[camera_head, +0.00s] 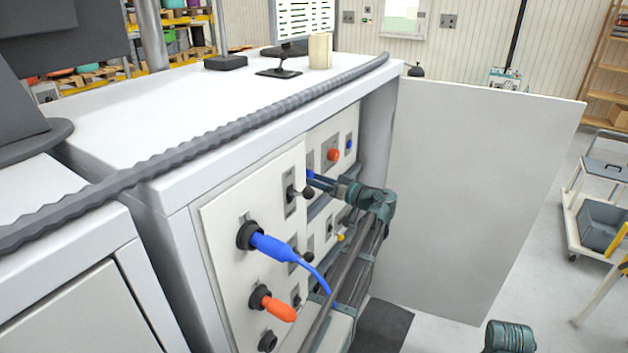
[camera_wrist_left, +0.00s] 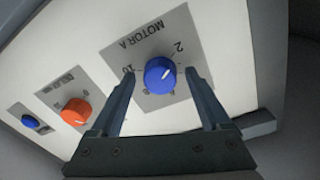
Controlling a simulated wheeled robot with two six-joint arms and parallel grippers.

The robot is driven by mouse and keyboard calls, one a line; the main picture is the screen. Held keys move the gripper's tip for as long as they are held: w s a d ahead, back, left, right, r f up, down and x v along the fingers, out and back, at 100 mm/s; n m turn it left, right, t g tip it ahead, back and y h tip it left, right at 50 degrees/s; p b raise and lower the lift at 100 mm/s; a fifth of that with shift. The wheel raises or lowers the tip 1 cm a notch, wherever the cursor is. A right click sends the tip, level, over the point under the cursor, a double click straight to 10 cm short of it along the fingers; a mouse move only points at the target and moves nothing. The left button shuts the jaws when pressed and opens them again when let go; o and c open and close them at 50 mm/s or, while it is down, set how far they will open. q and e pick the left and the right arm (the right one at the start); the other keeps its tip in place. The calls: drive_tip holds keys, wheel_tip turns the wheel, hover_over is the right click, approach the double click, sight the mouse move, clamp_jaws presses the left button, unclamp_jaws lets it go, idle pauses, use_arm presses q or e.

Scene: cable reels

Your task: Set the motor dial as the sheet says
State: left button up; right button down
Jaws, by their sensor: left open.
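The blue motor dial (camera_wrist_left: 160,75) sits on a grey plate marked MOTOR A, with printed figures around it; 10 and 2 can be read. A pale pointer line on the dial points to the upper right, towards the 2 side. My left gripper (camera_wrist_left: 165,100) is open, its fingers on either side of the dial; I cannot tell whether they touch it. In the head view my left gripper (camera_head: 318,180) is at the panel and mostly hides the dial. My right gripper is not in view.
An orange knob (camera_wrist_left: 76,111) and a small blue knob (camera_wrist_left: 30,122) sit beside the dial. A blue plug with cable (camera_head: 272,246) and an orange plug (camera_head: 278,306) project from the panel. The open white cabinet door (camera_head: 480,190) stands to the right.

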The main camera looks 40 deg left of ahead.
use_arm(q)
clamp_jaws()
idle(0.5)
drive_tip(key=shift+m, duration=0.3)
drive_tip(key=m, duration=1.1)
drive_tip(key=m+g+p, duration=0.1)
drive_tip(key=m, duration=1)
drive_tip(key=shift+r+h, duration=0.1)
drive_tip(key=shift+h, duration=0.2)
drive_tip(key=shift+m, duration=0.4)
